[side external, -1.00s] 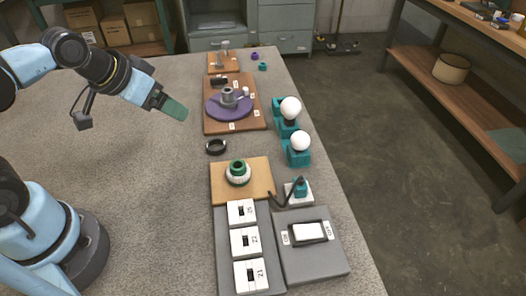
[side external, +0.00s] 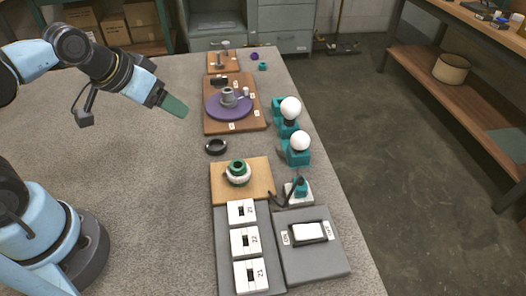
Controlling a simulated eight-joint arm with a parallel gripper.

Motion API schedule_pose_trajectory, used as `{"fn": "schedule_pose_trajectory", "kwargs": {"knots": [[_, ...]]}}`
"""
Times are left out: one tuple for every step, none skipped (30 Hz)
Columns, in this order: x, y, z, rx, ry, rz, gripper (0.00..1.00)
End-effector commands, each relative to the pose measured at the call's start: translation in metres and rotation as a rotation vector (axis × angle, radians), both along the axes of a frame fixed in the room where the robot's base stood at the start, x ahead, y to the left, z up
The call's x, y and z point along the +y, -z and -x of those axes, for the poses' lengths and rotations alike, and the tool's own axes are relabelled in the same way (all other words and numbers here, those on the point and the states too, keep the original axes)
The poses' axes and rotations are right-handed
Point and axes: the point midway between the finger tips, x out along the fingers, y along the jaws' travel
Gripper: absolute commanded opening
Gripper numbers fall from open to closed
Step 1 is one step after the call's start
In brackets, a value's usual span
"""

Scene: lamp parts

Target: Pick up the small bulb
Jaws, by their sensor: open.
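Two round white bulbs stand upright in teal holders along the right part of the table. The nearer bulb (side external: 300,140) looks slightly smaller than the farther bulb (side external: 290,107). Their lower parts are hidden in the teal holders (side external: 297,158). My gripper (side external: 174,106), with green fingers, is raised over the left part of the table. It is open, with nothing visible in it, and well to the left of both bulbs.
A wooden board with a purple disc (side external: 216,112) lies left of the bulbs. A black ring (side external: 216,146), a tan board (side external: 222,189) with a green-and-white round part, white blocks (side external: 246,241) and a grey plate (side external: 312,268) lie nearer. The table's left-middle is clear.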

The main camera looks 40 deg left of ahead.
Motion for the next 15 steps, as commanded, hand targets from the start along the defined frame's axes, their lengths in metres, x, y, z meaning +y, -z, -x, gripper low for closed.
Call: {"fn": "schedule_pose_trajectory", "kwargs": {"knots": [[-0.003,-0.005,-0.005,0.011,0.001,0.007,0.72],[-0.006,-0.008,-0.008,0.021,0.002,0.012,0.72],[-0.01,-0.013,-0.013,0.038,0.001,0.022,0.72],[-0.013,-0.018,-0.018,0.051,0.0,0.029,0.72],[-0.017,-0.022,-0.023,0.068,-0.002,0.037,0.72],[-0.023,-0.028,-0.031,0.091,-0.003,0.048,0.72],[-0.028,-0.032,-0.037,0.109,-0.006,0.056,0.72],[-0.033,-0.035,-0.042,0.127,-0.008,0.063,0.72],[-0.039,-0.04,-0.05,0.151,-0.012,0.073,0.72],[-0.044,-0.043,-0.056,0.17,-0.015,0.079,0.72],[-0.05,-0.046,-0.062,0.188,-0.018,0.085,0.72],[-0.057,-0.049,-0.069,0.212,-0.023,0.092,0.72],[-0.063,-0.05,-0.075,0.231,-0.024,0.096,0.72],[-0.069,-0.052,-0.081,0.249,-0.029,0.101,0.72],[-0.077,-0.054,-0.088,0.273,-0.033,0.106,0.72]]}}
